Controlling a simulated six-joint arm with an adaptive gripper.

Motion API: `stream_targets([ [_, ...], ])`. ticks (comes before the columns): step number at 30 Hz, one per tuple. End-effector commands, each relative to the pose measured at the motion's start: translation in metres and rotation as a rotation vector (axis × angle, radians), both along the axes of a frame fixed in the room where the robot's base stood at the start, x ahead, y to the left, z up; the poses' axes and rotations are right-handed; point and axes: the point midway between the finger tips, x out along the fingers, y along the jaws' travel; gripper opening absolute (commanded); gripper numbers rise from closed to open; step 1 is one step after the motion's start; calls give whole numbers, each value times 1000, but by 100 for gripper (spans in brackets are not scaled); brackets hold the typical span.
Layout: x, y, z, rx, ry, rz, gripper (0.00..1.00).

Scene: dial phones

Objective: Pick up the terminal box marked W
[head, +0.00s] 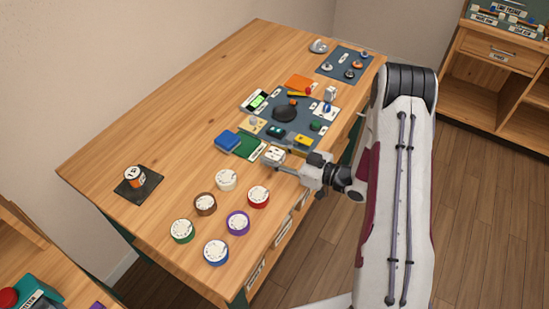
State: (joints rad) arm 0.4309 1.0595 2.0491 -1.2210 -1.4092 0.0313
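A small white box (274,154) with dark marks on top is near the front edge of the wooden table, just left of my gripper. I cannot read a W on it or on any other box. My gripper (287,169) reaches in from the right, low over the table, with its fingertips at or beside this white box. I cannot tell whether the fingers touch it or how far apart they are. Another small pale box (330,93) stands farther back, near the dark mat (300,137); its marking is too small to read.
Several round dials are in front, including white (226,180), red (258,197), brown (205,204) and purple (238,223). A blue block (228,141) and green board (250,147) lie near the gripper. An orange-and-white can (135,176) is far left. The table's left middle is clear.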

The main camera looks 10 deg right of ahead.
Motion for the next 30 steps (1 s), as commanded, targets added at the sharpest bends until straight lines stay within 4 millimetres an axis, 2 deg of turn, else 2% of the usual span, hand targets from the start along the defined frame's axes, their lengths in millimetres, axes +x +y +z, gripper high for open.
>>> stream_targets([
  [11,0,0,1,-1,-1,0,12],
  [17,0,0,9,-1,-1,0,12],
  [30,0,0,54,-1,-4,0,12],
])
